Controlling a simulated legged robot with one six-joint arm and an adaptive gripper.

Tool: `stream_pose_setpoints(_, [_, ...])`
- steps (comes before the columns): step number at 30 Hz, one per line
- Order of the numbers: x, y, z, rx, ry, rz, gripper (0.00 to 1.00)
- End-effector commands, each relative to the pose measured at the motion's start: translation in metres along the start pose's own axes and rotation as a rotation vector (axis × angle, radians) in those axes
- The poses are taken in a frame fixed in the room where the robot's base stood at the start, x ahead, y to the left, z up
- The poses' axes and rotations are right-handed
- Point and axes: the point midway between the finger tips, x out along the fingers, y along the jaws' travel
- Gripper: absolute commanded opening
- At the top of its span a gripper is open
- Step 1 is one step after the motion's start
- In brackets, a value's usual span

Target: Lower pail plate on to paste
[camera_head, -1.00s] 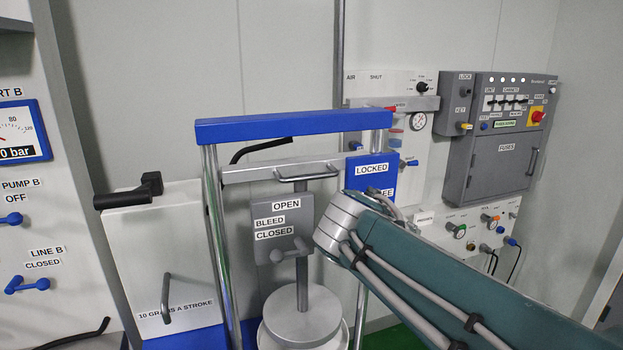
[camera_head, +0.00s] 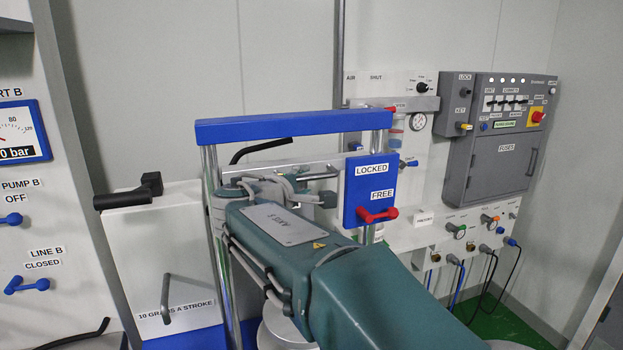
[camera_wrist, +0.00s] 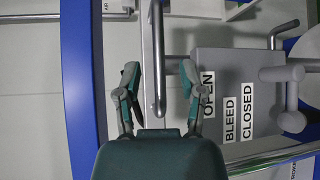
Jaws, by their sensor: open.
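The pail plate (camera_head: 285,325) is a grey disc low behind my arm in the head view, mostly hidden. Its handle, a grey bar, shows only at its right end (camera_head: 321,174), below the blue crossbeam. In the wrist view my gripper (camera_wrist: 158,76) is open, with one finger on each side of the grey handle bar (camera_wrist: 158,55). The fingers look apart from the bar. The paste is not in view. On the blue lock plate (camera_head: 358,185), the red lever (camera_head: 377,215) sits beside FREE.
The blue crossbeam (camera_head: 295,127) runs above my wrist and also down the left of the wrist view (camera_wrist: 78,80). A grey box (camera_wrist: 235,90) marked OPEN, BLEED and CLOSED is close to the right finger. A chrome post (camera_head: 220,270) stands left.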

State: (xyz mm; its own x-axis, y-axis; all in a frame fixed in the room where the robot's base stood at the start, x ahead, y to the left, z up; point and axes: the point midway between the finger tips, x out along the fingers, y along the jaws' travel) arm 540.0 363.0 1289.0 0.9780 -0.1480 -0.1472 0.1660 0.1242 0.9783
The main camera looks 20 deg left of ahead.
Motion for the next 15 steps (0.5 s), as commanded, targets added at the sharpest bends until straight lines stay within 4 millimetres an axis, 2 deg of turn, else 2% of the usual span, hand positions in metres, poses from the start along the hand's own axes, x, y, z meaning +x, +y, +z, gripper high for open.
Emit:
stream_pose_setpoints(3, [0.021,-0.001,0.000,0.001,-0.002,-0.001,0.51])
stream_pose_setpoints(6, [0.031,0.000,0.001,0.002,-0.002,-0.001,0.51])
stream_pose_setpoints(15, [0.038,0.000,0.001,0.002,0.001,-0.001,0.51])
